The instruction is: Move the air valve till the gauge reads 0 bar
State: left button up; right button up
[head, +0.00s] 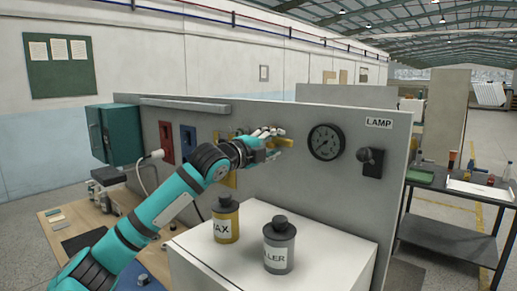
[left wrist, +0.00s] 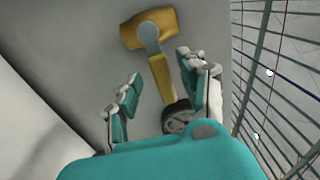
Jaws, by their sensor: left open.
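The air valve is yellow, with a lever (left wrist: 161,78) and a body (left wrist: 133,33) with a grey pivot in the left wrist view. In the head view its yellow lever (head: 284,142) sticks out just right of my left gripper. My left gripper (head: 268,144) is open at the panel. In the left wrist view its two fingers (left wrist: 158,85) stand either side of the lever, apart from each other; contact cannot be told. The round dark gauge (head: 326,142) is on the panel, right of the valve; its needle is too small to read. My right gripper is not in view.
The grey panel (head: 345,185) also carries a LAMP switch (head: 371,160), and red and blue plates at left. A yellow WAX can (head: 226,222) and a grey FILLER can (head: 279,250) stand on a white block (head: 335,238) below my left forearm. A dark bench (head: 450,236) stands at right.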

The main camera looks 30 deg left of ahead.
pick_arm(q)
jog(key=s+a, duration=0.1)
jog(key=s, duration=0.8)
jog(key=shift+s+a, duration=0.15)
